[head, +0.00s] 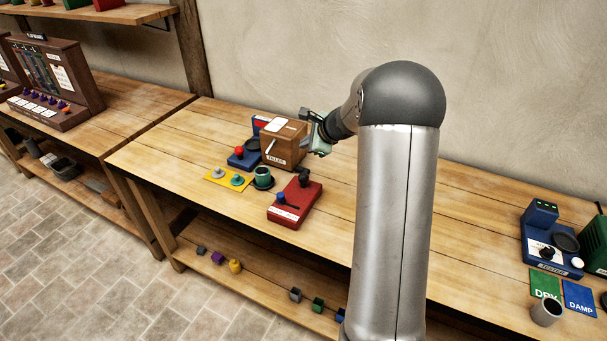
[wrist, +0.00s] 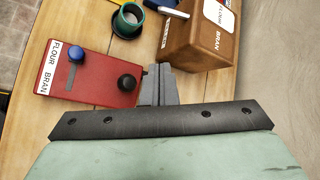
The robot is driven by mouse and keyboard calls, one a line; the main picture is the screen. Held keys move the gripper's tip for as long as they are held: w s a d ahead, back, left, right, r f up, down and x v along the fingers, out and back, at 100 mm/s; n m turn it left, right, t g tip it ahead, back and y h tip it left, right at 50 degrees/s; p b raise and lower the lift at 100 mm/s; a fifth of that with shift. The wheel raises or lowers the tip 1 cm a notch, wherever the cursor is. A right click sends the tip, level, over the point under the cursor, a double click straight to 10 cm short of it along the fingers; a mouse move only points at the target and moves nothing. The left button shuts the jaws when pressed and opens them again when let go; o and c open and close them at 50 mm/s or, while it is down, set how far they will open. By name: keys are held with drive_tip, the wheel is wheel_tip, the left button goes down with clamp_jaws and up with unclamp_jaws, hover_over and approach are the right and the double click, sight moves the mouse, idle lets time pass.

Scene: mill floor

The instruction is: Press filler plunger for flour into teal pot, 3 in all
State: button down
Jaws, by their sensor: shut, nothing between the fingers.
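The wooden box marked FILLER (head: 285,146) stands on the bench; it also shows in the wrist view (wrist: 195,45). The teal pot (head: 263,176) stands at its front left, upright, and also shows in the wrist view (wrist: 129,18); its contents cannot be made out. A red unit (head: 288,214) lies in front, with a black round knob (wrist: 127,82), perhaps the plunger, and a blue knob (wrist: 76,54) at the FLOUR end of its slot. My gripper (wrist: 158,72) is shut and empty, just right of the black knob in the wrist view, apparently above the bench.
A blue device with a red button (head: 238,152) and a yellow plate (head: 227,177) with a grey and a teal piece are left of the filler. A blue tester (head: 552,240), DRY card (head: 544,284) and DAMP card (head: 580,298) are far right. The bench between is largely clear.

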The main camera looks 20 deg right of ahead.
sight(303, 174)
drive_tip(key=shift+f+b, duration=3.4)
drive_tip(key=shift+f, duration=0.9)
drive_tip(key=shift+f, duration=0.1)
drive_tip(key=shift+f+b, duration=0.3)
drive_tip(key=shift+b, duration=0.2)
drive_tip(key=shift+f+b, duration=0.9)
drive_tip(key=shift+f, duration=0.1)
drive_tip(key=shift+r, duration=0.1)
drive_tip(key=shift+r+p, duration=1)
drive_tip(key=shift+r, duration=0.3)
drive_tip(key=shift+r+p, duration=1.85)
drive_tip(key=shift+r, duration=0.7)
